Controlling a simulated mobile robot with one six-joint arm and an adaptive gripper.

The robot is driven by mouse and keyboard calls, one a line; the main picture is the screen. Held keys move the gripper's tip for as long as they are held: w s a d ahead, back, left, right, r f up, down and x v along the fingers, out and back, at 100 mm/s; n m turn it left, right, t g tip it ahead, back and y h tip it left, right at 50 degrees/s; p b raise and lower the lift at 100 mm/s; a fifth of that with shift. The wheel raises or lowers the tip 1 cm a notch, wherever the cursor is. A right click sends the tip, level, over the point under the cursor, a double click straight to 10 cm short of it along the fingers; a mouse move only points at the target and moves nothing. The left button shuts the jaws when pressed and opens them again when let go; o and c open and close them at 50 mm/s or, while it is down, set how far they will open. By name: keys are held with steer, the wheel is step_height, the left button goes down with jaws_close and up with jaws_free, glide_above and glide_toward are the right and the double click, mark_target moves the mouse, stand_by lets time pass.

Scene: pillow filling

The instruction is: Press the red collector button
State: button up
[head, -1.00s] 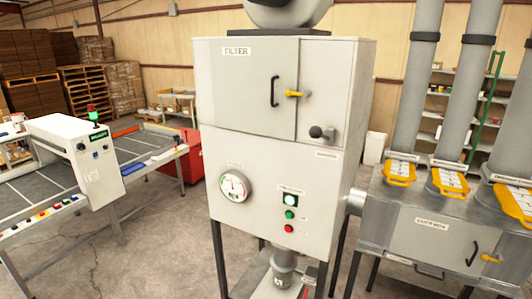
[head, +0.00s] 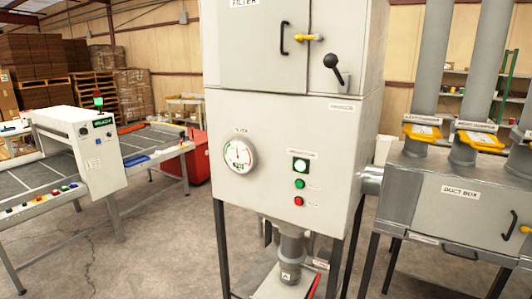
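The red collector button (head: 298,202) is a small round button low on the front of the light grey filter cabinet (head: 270,122). A green button (head: 299,184) sits just above it, and a square indicator lit white-green (head: 301,165) sits above that. A round dial gauge (head: 239,156) is on the same panel to the left. Small labels beside the buttons are too small to read. My gripper is not in view, and nothing covers the buttons.
The duct box (head: 450,206) with grey pipes stands right of the cabinet. A conveyor table with a white control box (head: 84,150) stands at left. A red bin (head: 193,160) is behind. Concrete floor (head: 160,245) is clear between the conveyor and cabinet.

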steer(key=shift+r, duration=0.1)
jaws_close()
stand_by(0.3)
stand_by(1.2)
